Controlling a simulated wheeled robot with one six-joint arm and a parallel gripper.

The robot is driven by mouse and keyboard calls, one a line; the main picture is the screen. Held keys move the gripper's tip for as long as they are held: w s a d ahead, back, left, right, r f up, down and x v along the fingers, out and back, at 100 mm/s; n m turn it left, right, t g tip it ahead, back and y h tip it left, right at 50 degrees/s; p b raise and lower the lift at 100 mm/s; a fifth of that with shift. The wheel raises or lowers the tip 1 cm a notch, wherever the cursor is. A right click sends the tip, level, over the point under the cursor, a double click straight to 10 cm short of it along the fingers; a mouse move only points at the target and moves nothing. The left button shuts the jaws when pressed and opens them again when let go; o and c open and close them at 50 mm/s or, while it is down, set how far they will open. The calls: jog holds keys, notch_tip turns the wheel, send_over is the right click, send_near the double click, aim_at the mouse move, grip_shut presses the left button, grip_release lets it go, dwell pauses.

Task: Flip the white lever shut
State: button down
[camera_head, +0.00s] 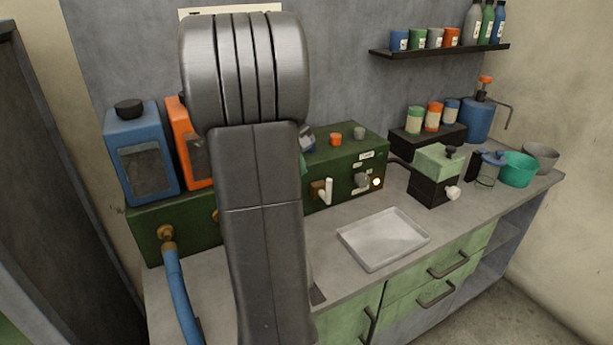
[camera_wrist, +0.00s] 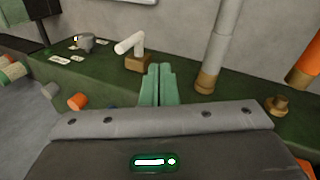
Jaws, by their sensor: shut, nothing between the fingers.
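The white lever (camera_head: 328,190) stands on a small brass block (camera_head: 317,189) on the front of the green box (camera_head: 345,156). In the wrist view the white lever (camera_wrist: 130,43) has a bent white handle pointing left above its brass block (camera_wrist: 138,63). My gripper (camera_wrist: 158,70) shows in the wrist view with its green fingers together and nothing between them. The fingertips appear just below and right of the brass block; I cannot tell whether they touch.
In the wrist view a pale pipe (camera_wrist: 218,45) stands right of the fingers. A metal tray (camera_head: 384,238) lies on the counter; blue (camera_head: 140,155) and orange containers stand on the left.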

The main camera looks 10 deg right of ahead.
jog(key=shift+w+r, duration=0.2)
jog(key=shift+w, duration=0.15)
jog(key=w+d+f+p, duration=0.1)
jog(key=w+d+f, duration=0.3)
jog(key=f, duration=0.5)
jog(key=shift+w+d+f+p, duration=0.15)
jog(key=shift+d+p, duration=0.2)
jog(key=shift+d, duration=0.85)
jog(key=shift+p, duration=0.35)
